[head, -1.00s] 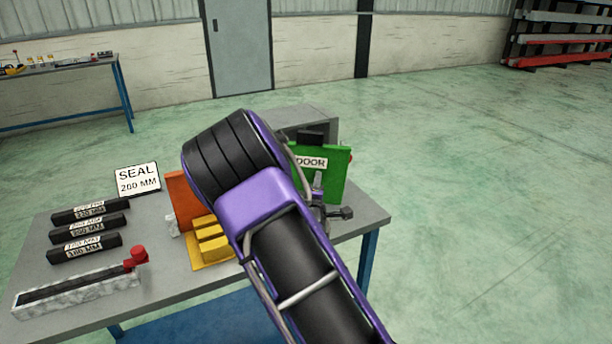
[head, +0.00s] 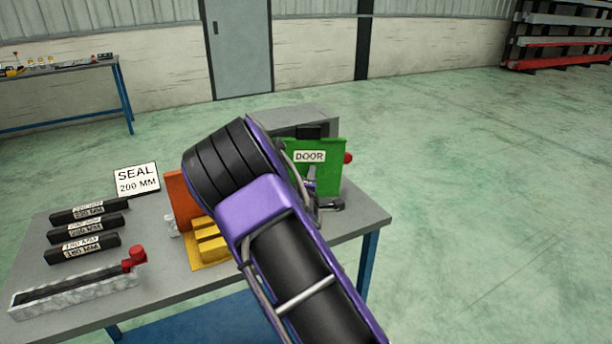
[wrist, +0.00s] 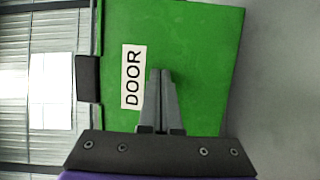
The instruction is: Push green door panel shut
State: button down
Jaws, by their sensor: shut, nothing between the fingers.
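The green door panel (head: 328,160), labelled DOOR, stands upright at the front of a grey box (head: 300,120) on the right part of the workbench. In the wrist view the green panel (wrist: 195,60) fills the middle, with its label turned sideways. My gripper (wrist: 160,72) is shut and empty, its fingertips in front of the panel beside the label. I cannot tell for sure whether the tips touch it. In the head view my arm hides part of the box and the panel's left side, and my gripper (head: 312,172) shows only partly.
An orange panel (head: 178,195) and a yellow stepped block (head: 208,240) stand left of my arm. Several black bars (head: 85,228), a SEAL 200 MM sign (head: 136,180) and a grey channel with a red knob (head: 134,254) occupy the bench's left. The floor at right is clear.

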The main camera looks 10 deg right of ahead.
jog(key=shift+s+d, duration=0.25)
jog(key=shift+s, duration=0.55)
jog(key=shift+s+d, duration=0.25)
jog(key=shift+s, duration=0.5)
jog(key=shift+s+d, duration=0.25)
jog(key=shift+s, duration=0.55)
